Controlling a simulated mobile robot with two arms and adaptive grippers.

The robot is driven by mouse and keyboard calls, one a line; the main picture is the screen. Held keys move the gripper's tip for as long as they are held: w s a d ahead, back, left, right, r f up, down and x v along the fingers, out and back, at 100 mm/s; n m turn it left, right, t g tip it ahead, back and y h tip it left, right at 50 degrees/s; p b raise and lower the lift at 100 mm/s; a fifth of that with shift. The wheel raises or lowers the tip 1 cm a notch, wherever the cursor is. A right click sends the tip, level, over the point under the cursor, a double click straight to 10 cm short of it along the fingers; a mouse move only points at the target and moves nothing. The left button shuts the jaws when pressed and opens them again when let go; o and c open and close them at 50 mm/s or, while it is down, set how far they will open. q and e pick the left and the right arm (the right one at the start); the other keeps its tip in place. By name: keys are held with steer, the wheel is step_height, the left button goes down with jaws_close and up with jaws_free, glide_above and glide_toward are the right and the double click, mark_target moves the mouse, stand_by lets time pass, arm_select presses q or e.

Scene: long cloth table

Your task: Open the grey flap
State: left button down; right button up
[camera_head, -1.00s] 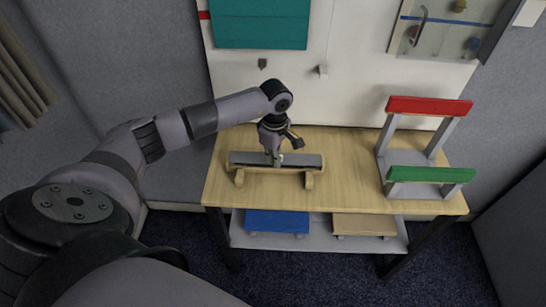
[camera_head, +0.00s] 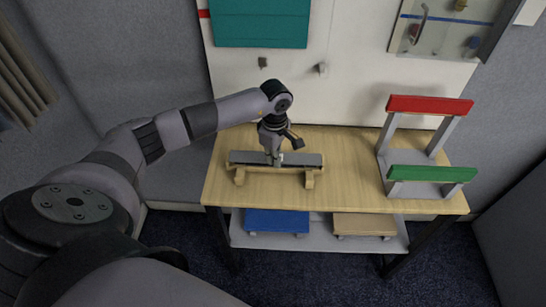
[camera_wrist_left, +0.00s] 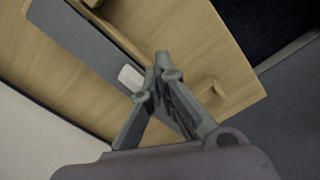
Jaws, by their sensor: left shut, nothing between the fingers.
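The grey flap (camera_head: 302,160) is a long strip on a low wooden stand (camera_head: 309,180) on the table. In the left wrist view the flap (camera_wrist_left: 88,38) runs diagonally, with wood on both sides. A small white handle (camera_wrist_left: 131,77) stands on it. My left gripper (camera_head: 276,160) is over the middle of the flap and hides part of it. In the left wrist view the gripper (camera_wrist_left: 156,78) is shut and empty, with its fingertips close beside the handle. I cannot tell whether they touch it. My right gripper is out of view.
A frame with red (camera_head: 430,105) and green (camera_head: 431,173) bars stands at the table's right. A teal panel (camera_head: 261,22) hangs on the white back board. Blue (camera_head: 276,221) and tan (camera_head: 364,224) panels sit on the lower shelf. The wooden tabletop (camera_head: 345,150) is clear between stand and frame.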

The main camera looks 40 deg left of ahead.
arm_select(q)
steer(key=shift+f+b, duration=1.3)
steer(key=shift+f, duration=0.15)
steer(key=shift+f, duration=0.1)
